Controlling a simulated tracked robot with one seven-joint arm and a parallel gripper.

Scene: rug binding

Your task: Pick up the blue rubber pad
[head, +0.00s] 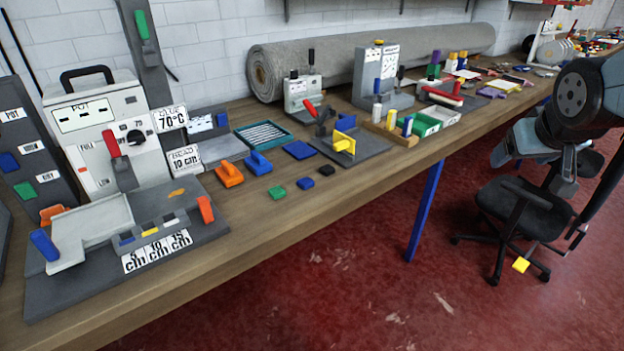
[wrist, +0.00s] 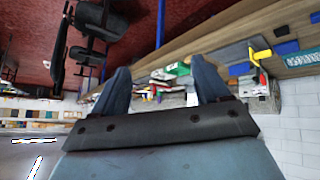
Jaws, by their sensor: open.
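Two plain blue pieces could be the blue rubber pad, and I cannot tell which. A small thick blue block (head: 306,183) lies near the table's front edge, between a green block (head: 277,192) and a black block (head: 327,170). A larger, thin blue square (head: 299,150) lies flat behind them, right of the teal tray. My gripper (wrist: 160,66) is open and empty, with its two blue-grey fingers well apart in the wrist view. In the head view it hangs at the far right, beyond the table's front edge and far from both pieces.
Orange (head: 229,174) and blue (head: 258,162) handled tools stand left of the blocks. A grey fixture with a yellow plate (head: 344,144) stands to their right. A large machine (head: 110,135) fills the left end. A black chair (head: 515,208) stands on the red floor below my arm.

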